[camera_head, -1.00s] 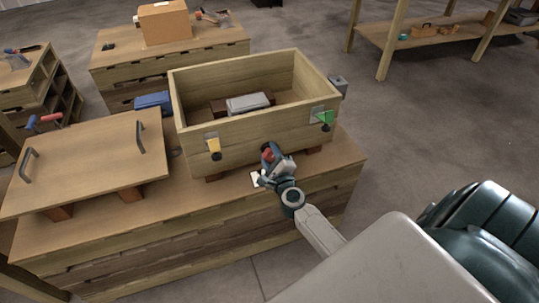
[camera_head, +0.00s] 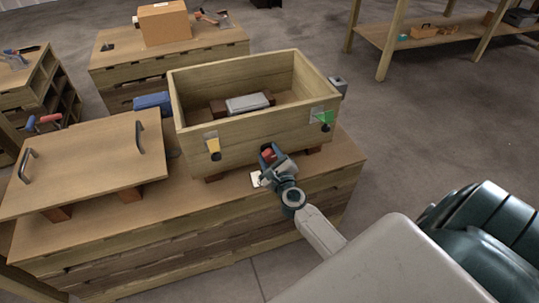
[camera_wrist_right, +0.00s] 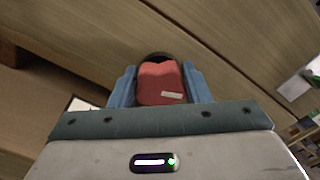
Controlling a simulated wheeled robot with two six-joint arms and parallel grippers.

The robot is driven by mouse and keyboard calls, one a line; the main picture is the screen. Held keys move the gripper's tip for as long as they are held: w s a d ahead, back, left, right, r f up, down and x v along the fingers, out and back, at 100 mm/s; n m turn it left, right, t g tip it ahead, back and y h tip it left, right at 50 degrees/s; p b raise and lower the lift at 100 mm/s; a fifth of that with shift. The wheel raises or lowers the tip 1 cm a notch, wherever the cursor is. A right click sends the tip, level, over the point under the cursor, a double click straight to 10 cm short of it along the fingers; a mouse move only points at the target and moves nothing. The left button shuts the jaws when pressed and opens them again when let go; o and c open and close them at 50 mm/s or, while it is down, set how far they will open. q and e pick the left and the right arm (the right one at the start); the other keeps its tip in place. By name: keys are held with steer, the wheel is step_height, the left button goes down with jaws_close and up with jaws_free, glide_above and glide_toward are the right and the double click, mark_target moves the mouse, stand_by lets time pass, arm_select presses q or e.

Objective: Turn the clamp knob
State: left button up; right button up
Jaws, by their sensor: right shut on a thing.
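The clamp knob is red (camera_wrist_right: 161,84) and sits low on the front wall of a wooden crate (camera_head: 250,138). In the right wrist view it lies between the two blue fingers, with a dark round base behind it and a small pale label on it. My right gripper (camera_head: 267,155) is shut on the knob; it also shows in the right wrist view (camera_wrist_right: 160,88). In the head view the gripper hides most of the knob. My left gripper is not in view.
The crate holds a grey block (camera_head: 248,103) and has a yellow tab (camera_head: 213,145) and a green tab (camera_head: 323,118) on its front. A wooden lid with two handles (camera_head: 85,160) lies left. A white card (camera_head: 256,178) lies by the gripper.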

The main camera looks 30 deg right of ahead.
steer(key=shift+f, duration=0.1)
steer(key=o, duration=1)
steer(key=shift+s+a, duration=0.15)
steer(key=shift+s, duration=0.45)
steer(key=v, duration=0.4)
steer(key=shift+s+a, duration=0.1)
steer(key=shift+s, duration=0.25)
steer(key=b, duration=0.1)
glide_toward(270, 158)
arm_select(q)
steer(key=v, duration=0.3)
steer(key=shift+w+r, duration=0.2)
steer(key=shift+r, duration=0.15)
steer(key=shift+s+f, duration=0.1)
